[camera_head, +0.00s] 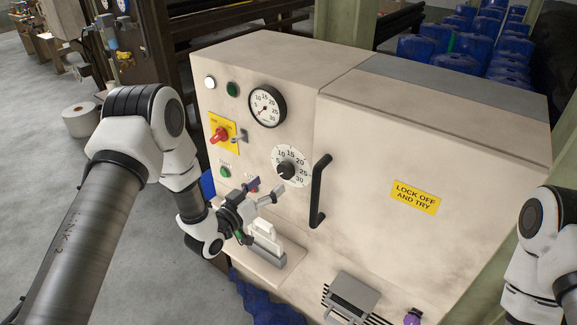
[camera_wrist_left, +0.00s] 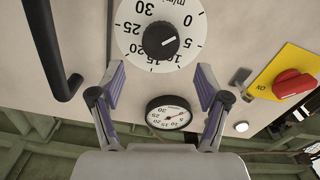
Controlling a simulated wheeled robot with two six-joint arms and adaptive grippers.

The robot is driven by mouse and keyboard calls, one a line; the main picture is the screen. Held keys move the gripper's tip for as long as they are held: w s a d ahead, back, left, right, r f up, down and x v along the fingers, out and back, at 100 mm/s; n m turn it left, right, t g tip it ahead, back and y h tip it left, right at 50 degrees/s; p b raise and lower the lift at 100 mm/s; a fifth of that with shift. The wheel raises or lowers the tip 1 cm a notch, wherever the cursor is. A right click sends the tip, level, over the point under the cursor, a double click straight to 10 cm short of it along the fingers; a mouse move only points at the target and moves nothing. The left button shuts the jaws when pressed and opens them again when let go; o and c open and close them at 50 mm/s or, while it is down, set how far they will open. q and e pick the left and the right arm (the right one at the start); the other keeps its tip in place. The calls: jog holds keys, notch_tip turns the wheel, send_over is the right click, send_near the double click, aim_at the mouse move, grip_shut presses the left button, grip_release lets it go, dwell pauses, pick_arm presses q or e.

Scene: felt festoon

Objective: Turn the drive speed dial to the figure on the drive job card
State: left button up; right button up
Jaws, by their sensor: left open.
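The speed dial (camera_head: 287,169) is a black knob on a white round scale, on the cream cabinet's front. It also shows at the top of the left wrist view (camera_wrist_left: 162,40), upside down; the knob's white mark appears to point near 5. My left gripper (camera_head: 266,188) is open and empty, just in front of the dial and a little below it. Its two fingers (camera_wrist_left: 161,82) stand apart below the dial in the wrist view, not touching the knob. A white card-like piece (camera_head: 267,235) stands on the ledge; no figure on it is readable. My right gripper is out of view.
A dark vertical handle (camera_head: 319,190) stands close right of the dial. A round gauge (camera_head: 267,106) sits above it, and a red switch on a yellow plate (camera_head: 222,134) to the left. A grey box (camera_head: 352,293) juts out below. The yellow-signed door (camera_head: 415,197) is otherwise clear.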

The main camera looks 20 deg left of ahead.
aim_at(283, 173)
pick_arm(q)
jog(key=p+x, duration=0.2)
jog(key=x, duration=0.5)
jog(key=shift+f, duration=0.15)
jog(key=c, duration=1.2)
jog(key=shift+o, duration=0.2)
jog(key=m+b, duration=0.4)
jog(key=shift+f+m+b, duration=0.2)
jog(key=shift+m+b, duration=0.1)
jog(key=m+b, duration=0.5)
jog(key=m, duration=0.1)
jog(key=shift+b, duration=0.3)
jog(key=m+b, duration=1.3)
jog(key=shift+s+f+b, duration=0.1)
jog(key=shift+f+b, duration=0.15)
jog(key=shift+b, duration=0.05)
jog(key=m+b, duration=1.1)
jog(key=b, duration=0.6)
jog(key=shift+r+m+b, duration=0.25)
jog(key=shift+m+b, duration=0.45)
jog(key=shift+b, duration=0.15)
